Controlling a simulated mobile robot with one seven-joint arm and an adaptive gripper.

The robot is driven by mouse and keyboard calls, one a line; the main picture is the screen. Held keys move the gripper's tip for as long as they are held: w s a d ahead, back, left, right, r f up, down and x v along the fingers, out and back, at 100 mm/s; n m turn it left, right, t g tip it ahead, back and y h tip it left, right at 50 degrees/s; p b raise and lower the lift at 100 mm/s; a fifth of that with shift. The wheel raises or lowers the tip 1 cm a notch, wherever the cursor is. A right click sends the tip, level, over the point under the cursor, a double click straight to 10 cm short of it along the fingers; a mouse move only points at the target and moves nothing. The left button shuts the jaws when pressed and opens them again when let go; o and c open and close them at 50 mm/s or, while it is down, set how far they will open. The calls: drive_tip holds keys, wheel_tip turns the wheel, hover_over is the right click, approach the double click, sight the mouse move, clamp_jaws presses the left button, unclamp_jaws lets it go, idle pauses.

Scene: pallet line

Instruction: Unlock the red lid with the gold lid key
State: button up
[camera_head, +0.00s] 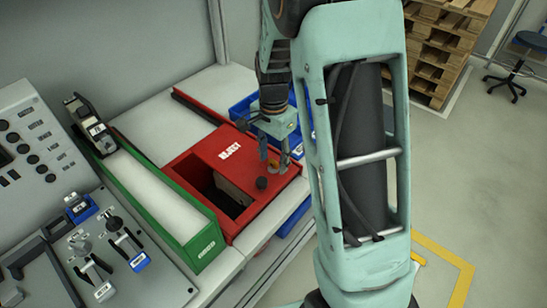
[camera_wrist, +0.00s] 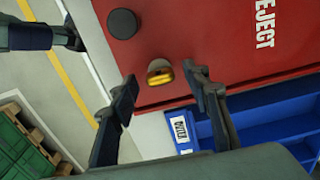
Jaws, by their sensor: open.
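The red lid (camera_head: 212,150), marked REJECT, lies on the red box (camera_head: 245,222) in the head view. The gold lid key (camera_wrist: 160,76) sits upright in a pale round lock near the lid's edge in the wrist view. It is small and partly hidden by my fingers in the head view (camera_head: 273,163). A black knob (camera_wrist: 122,23) stands on the lid near the key. My gripper (camera_wrist: 158,80) is open, with one finger on either side of the key and a gap to each. I cannot tell the fingertips' height relative to the key.
A dark opening (camera_head: 219,192) shows in the red box beside the lid. A green bin (camera_head: 203,243) stands left of it. Blue bins (camera_wrist: 270,135) lie on the other side, one with a white label. A control panel (camera_head: 130,270) with levers is at the lower left.

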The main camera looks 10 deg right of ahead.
sight(274, 160)
wheel_tip(274, 160, up, 12)
idle(0.4)
idle(0.3)
